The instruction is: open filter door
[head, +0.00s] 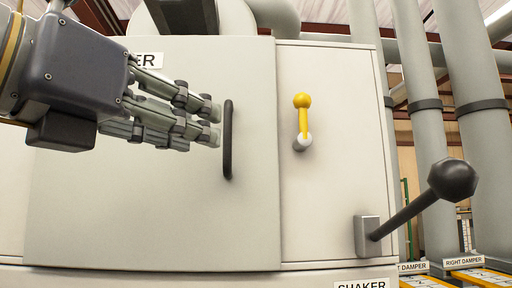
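The filter door (100,215) is a large pale grey panel that looks shut, flush with the cabinet front. Its black vertical bar handle (228,139) is near the door's right edge. My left gripper (212,122) is in front of the door, just left of the handle. Its fingers are extended and apart, pointing right, with the tips close to the handle but not around it. I see nothing held in it. A label ending in "ER" (147,59) is partly hidden behind the gripper. My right gripper is not in view.
Right of the door, a yellow-knobbed lever (302,122) sits on the cabinet panel (335,205). A black ball-ended lever (420,204) sticks out at lower right, above a "SHAKER" label (361,284). Grey pipes (480,120) stand at the far right.

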